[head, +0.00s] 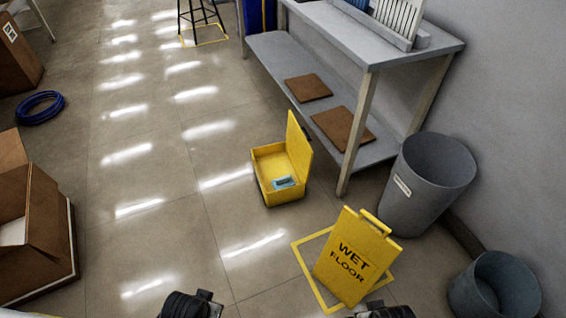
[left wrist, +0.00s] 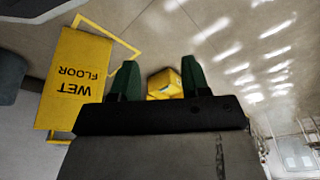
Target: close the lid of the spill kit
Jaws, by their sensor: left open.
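The spill kit is a yellow box (head: 280,192) on the floor in the middle of the head view. Its lid (head: 298,147) is open and stands up along the right side. A light blue item (head: 283,183) lies inside. In the left wrist view the yellow box (left wrist: 163,84) shows between the fingers, some way off and partly hidden by the gripper. My left gripper (left wrist: 158,75) has green fingers, spread apart, with nothing between them up close. At the bottom edge of the head view only dark parts of my arms show; my right gripper's fingers are not visible.
A yellow wet floor sign (head: 352,262) stands in a yellow floor outline right of and nearer than the kit. A grey bin (head: 428,185) and grey workbench (head: 375,52) are to the right. Cardboard boxes (head: 40,230) stand at left. The floor left of the kit is clear.

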